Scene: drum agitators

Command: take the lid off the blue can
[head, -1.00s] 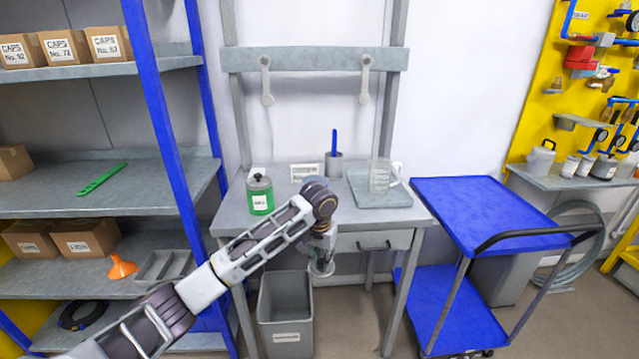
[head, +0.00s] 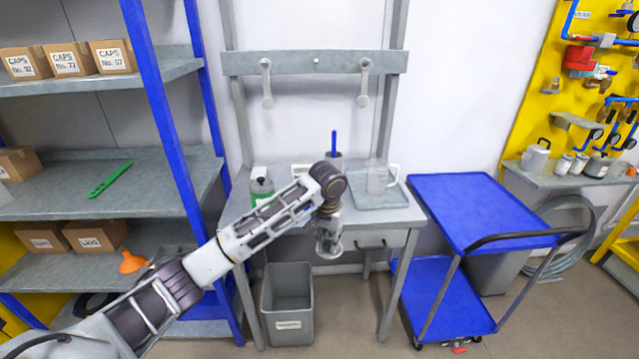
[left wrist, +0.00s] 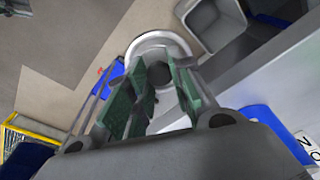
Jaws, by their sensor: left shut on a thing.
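My left gripper (head: 329,236) hangs in front of the bench, by the drawer. In the left wrist view its green-padded fingers (left wrist: 150,98) are shut on a round grey lid (left wrist: 161,42) by its dark knob. In the head view the lid (head: 329,249) is under the fingertips, clear of the bench. I cannot clearly make out the blue can; my arm covers part of the bench top. In the left wrist view a blue shape (left wrist: 268,122) shows at the lower right near a white label; I cannot tell whether it is the can. My right gripper is not in view.
A green can (head: 262,187) with a dark-knobbed lid stands on the bench (head: 236,208), partly behind my arm. A grey tray (head: 398,199) holds a clear jug (head: 378,176). A grey bin (head: 288,300) stands below. A blue trolley (head: 478,208) is at right, a shelf rack at left.

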